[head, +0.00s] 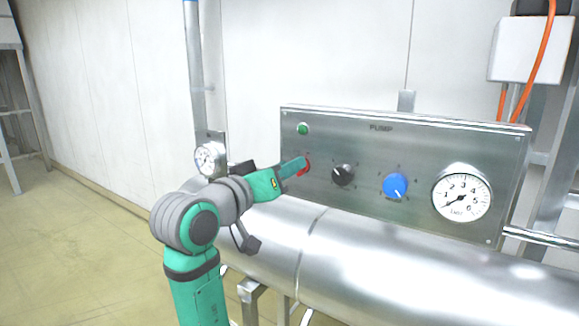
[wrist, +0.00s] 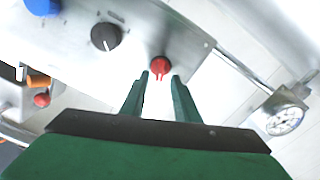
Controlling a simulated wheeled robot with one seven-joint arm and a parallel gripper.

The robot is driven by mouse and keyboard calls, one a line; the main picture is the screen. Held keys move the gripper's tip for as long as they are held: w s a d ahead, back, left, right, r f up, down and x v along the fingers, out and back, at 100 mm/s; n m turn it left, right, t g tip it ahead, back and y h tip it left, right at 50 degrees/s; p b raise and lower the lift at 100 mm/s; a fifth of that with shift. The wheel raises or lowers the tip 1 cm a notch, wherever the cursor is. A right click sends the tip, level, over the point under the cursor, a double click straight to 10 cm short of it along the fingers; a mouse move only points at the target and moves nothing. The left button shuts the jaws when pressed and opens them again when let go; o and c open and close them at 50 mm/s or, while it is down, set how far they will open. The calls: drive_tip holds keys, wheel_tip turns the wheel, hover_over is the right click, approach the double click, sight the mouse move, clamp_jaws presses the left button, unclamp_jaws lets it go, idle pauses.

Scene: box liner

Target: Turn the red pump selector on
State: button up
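The red pump selector (head: 306,164) is a round knob at the left end of the steel pump panel (head: 420,140). In the wrist view the red selector (wrist: 160,65) shows a pale pointer mark toward the bottom of the picture. My gripper (head: 299,167) reaches the panel from the left. In the wrist view its two green fingers (wrist: 160,77) are apart, with the selector at their tips, about in the middle of the gap. I cannot tell whether the fingers touch it. In the head view the gripper partly hides the selector.
A green lamp (head: 303,129) sits above the selector. A black knob (head: 343,174), a blue knob (head: 396,185) and a large gauge (head: 462,197) are to the right. A thick steel pipe (head: 390,265) runs below the panel. A small gauge (head: 210,160) stands left, close to my arm.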

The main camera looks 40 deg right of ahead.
drive_tip(key=shift+w+d, duration=0.3)
drive_tip(key=shift+d, duration=0.3)
drive_tip(key=shift+w, duration=0.1)
